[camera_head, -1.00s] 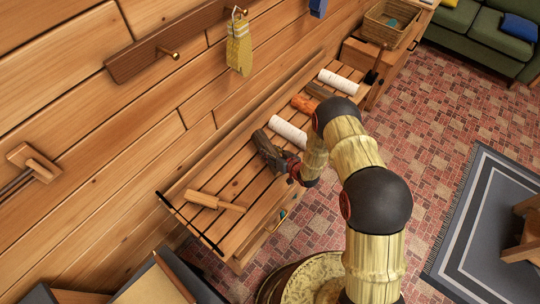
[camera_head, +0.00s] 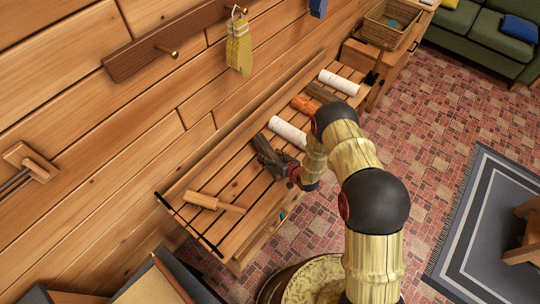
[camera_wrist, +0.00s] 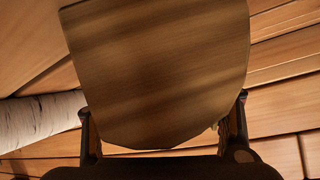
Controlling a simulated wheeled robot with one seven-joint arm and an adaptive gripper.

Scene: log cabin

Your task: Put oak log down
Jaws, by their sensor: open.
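The oak log (camera_wrist: 165,70) is a dark brown piece that fills the middle of the wrist view, with its flat face toward the camera. My gripper (camera_wrist: 163,125) is open, with one finger on each side of the log's lower part. Whether the fingers touch it is unclear. In the head view, my gripper (camera_head: 280,165) is low over the slatted wooden bench (camera_head: 228,171), and the log's dark end (camera_head: 261,142) shows just beyond it. The log appears to be at the bench surface. Its underside is hidden.
A white birch log (camera_head: 288,133) lies close beside the oak log. An orange log (camera_head: 305,104), a brown log (camera_head: 321,92) and another white log (camera_head: 340,82) lie farther along. The wall rises behind the bench.

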